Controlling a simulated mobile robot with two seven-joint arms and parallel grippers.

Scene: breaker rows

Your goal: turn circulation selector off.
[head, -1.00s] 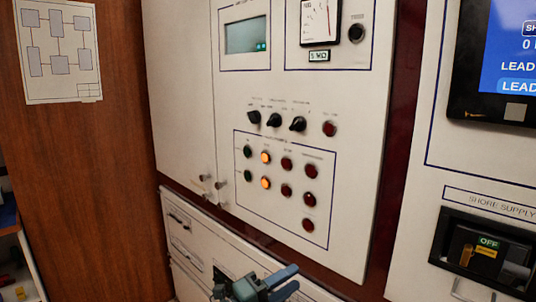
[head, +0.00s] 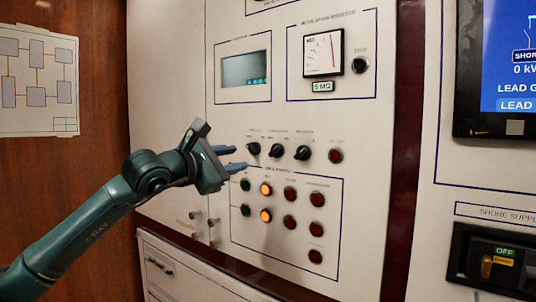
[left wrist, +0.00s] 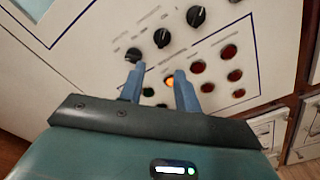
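Three black selector knobs sit in a row on the white panel: left (head: 253,149), middle (head: 276,151) and right (head: 303,153). Their labels are too small to read surely, so I cannot tell which one is the circulation selector. In the left wrist view, the left knob (left wrist: 133,55), middle knob (left wrist: 161,37) and right knob (left wrist: 196,16) lie beyond the fingers. My left gripper (head: 232,157) is open and empty, just left of the left knob. In the left wrist view its fingers (left wrist: 158,78) are apart, one tip overlapping the left knob's lower edge; contact is unclear.
Below the knobs are several indicator lamps, two lit orange (head: 266,189), and a red one (head: 335,156) to the right. A display (head: 246,69) and a dial meter (head: 323,52) are above. A shore supply breaker (head: 495,262) is at the right.

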